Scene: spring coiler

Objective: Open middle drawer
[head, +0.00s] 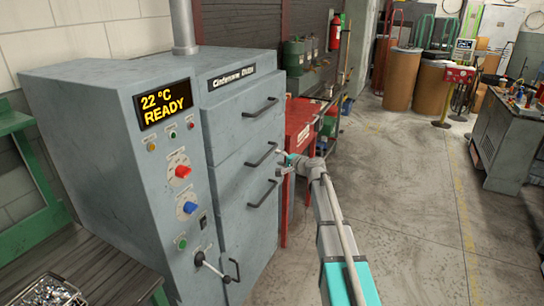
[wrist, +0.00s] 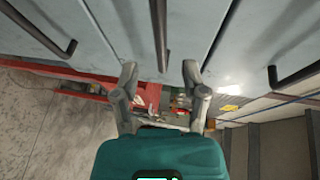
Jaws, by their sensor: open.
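The grey-blue oven (head: 120,100) has a front with several stacked drawers. The middle drawer's dark bar handle (head: 262,155) sits between an upper handle (head: 260,108) and a lower handle (head: 263,194). The drawer fronts look flush and shut. My gripper (head: 284,164) is in front of the oven, close to the right end of the middle handle. In the wrist view my gripper (wrist: 159,72) is open. The middle handle (wrist: 160,35) points down between the two fingertips there, and I cannot tell whether either finger touches it. Nothing is held.
A red cabinet (head: 300,125) stands just beyond the oven's right side. A green-framed bench (head: 75,250) is at the left. A fourth small handle (head: 234,270) is low on the oven front. The floor (head: 400,190) to the right is open.

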